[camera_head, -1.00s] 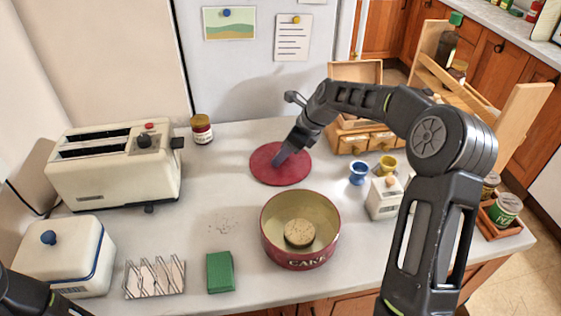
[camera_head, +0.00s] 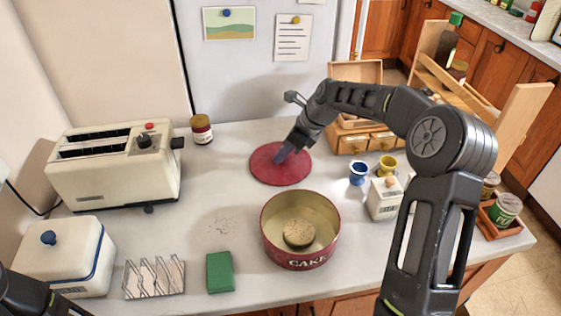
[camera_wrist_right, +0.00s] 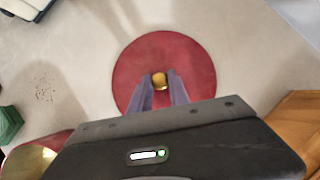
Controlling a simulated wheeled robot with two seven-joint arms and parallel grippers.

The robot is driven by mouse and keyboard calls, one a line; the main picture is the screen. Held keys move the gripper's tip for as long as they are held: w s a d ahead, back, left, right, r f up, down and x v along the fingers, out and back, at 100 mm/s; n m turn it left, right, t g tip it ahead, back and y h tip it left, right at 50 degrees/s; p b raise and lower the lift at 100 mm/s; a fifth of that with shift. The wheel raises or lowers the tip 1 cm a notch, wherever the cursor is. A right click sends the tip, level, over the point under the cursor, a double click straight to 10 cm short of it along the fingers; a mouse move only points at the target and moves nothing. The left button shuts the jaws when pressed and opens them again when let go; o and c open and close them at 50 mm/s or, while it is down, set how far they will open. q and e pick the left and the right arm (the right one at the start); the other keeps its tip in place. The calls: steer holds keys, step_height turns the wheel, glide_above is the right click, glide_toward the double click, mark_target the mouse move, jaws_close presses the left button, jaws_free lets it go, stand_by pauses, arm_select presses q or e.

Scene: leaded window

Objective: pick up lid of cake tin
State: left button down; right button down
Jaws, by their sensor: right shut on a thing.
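The cake tin lid (camera_head: 265,170) is a flat dark red disc lying on the worktop behind the tin. In the right wrist view the lid (camera_wrist_right: 133,77) shows a round brass knob (camera_wrist_right: 160,81) at its middle. My right gripper (camera_head: 281,157) is over the lid, its two fingers (camera_wrist_right: 160,84) shut on the knob from both sides. The cake tin (camera_head: 297,259) stands open in front of the lid, red outside, with a round tan cake inside. Part of my left arm (camera_head: 30,298) shows at the lower left; its gripper is out of view.
A cream toaster (camera_head: 115,175) and a white butter dish (camera_head: 65,265) stand at the left. A toast rack (camera_head: 154,279) and green box (camera_head: 220,272) sit at the front. A jar (camera_head: 201,130) is behind. Egg cups (camera_head: 358,174) and a wooden drawer box (camera_head: 368,141) are right.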

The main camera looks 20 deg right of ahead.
step_height(320, 180, up, 10)
steer(key=b, duration=0.1)
stand_by(0.5)
steer(key=shift+a, duration=0.1)
stand_by(0.5)
